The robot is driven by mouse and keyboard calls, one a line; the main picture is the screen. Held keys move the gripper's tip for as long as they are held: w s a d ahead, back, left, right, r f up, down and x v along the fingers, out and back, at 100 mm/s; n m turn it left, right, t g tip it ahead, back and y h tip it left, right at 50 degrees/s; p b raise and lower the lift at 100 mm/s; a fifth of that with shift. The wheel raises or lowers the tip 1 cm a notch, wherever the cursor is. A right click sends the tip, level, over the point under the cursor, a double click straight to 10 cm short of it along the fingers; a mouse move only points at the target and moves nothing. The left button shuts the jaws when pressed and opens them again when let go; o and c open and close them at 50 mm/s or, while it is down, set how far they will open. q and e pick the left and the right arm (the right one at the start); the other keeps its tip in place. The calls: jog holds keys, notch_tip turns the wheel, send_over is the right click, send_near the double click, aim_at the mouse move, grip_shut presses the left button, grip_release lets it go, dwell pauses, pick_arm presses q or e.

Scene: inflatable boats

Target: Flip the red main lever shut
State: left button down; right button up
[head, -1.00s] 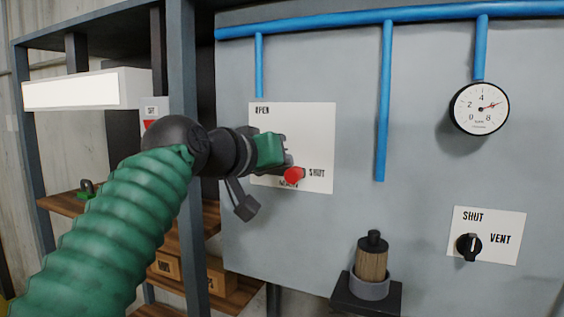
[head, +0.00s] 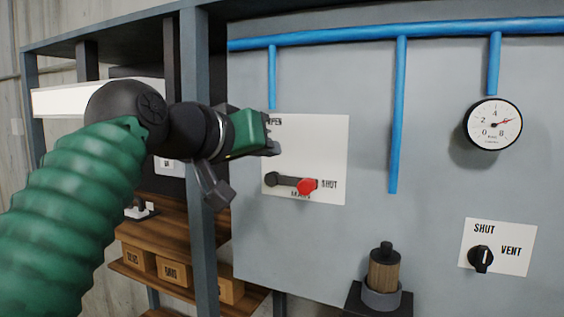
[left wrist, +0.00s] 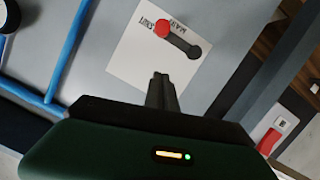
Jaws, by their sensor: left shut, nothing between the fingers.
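The red-knobbed main lever (head: 307,186) is on a white plate (head: 325,145) on the grey panel. Its dark arm lies nearly level, with the red knob at the right beside the SHUT label. It also shows in the left wrist view (left wrist: 162,28), its knob by the SHUT print. My left gripper (head: 274,146) is shut and empty, in front of the plate's upper left, above the lever and apart from it. Its closed fingers also show in the left wrist view (left wrist: 161,88). My right gripper is not in view.
Blue pipes (head: 398,120) run across and down the panel. A pressure gauge (head: 493,124) is at upper right, with a black vent knob (head: 481,258) below. A wooden-handled item (head: 383,270) stands on a small bracket. A shelf with boxes (head: 177,273) is at left.

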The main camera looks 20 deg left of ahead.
pick_arm(q)
jog(key=shift+s+d+r, duration=0.25)
jog(key=shift+s+d, duration=0.2)
jog(key=shift+s, duration=0.25)
jog(key=shift+s+d+r, duration=0.25)
jog(key=shift+s+d, duration=0.2)
jog(key=shift+s, duration=0.25)
